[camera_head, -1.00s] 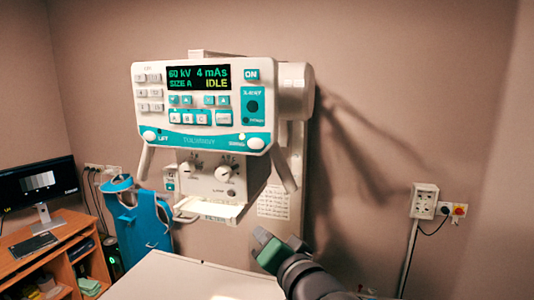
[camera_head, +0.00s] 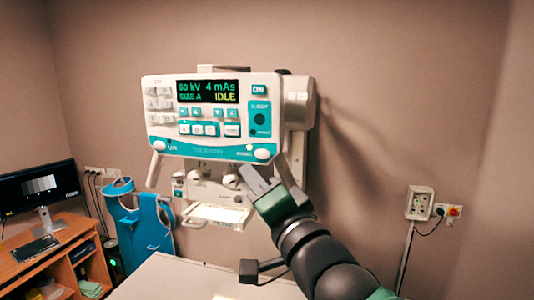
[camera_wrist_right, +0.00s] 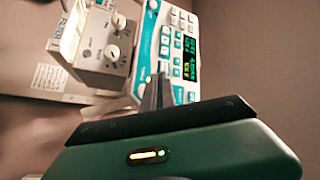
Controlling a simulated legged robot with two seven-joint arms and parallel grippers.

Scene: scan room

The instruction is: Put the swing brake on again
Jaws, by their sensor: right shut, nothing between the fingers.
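The control panel (camera_head: 206,152) is a white and teal console on the wall unit; its display reads 60 kV, 4 mAs, SIZE A, IDLE. A white round button (camera_head: 262,154) sits at its lower right corner, beside a small blurred label and a small lit lamp (camera_head: 249,147). Another white button (camera_head: 160,147), labelled LIFT, is at the lower left. My right gripper (camera_head: 257,176) is shut and empty, its tips just below the lower right corner. In the wrist view its fingers (camera_wrist_right: 157,93) overlap the panel's edge; contact cannot be told. My left gripper is not in view.
Below the panel is a white box with knobs (camera_head: 230,181) and a tray (camera_head: 215,214). Handles (camera_head: 154,170) hang beside the panel. A pale table top (camera_head: 180,278) lies in front. A blue holder (camera_head: 140,220) and a desk with a monitor (camera_head: 40,188) stand left.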

